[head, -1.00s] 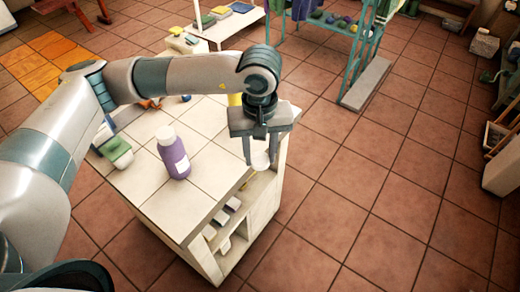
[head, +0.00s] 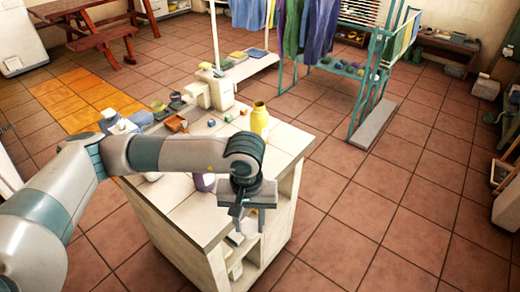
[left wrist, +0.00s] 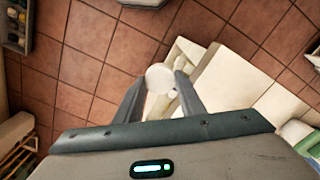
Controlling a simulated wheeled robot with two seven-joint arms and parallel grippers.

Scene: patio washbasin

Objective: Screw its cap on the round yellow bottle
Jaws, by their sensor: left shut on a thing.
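The round yellow bottle (head: 260,122) stands upright near the far right edge of the white tiled counter, with its neck bare. My left gripper (head: 250,222) is at the counter's near right side, nearer to me than the bottle and well apart from it. In the left wrist view my left gripper (left wrist: 160,82) is shut on a round white cap (left wrist: 159,77), held between the fingertips. My right gripper is not in view.
A purple bottle (head: 204,182) stands on the counter (head: 188,218), partly hidden by my left arm. Small coloured blocks (head: 211,122) and an orange-brown tray (head: 177,123) lie farther back.

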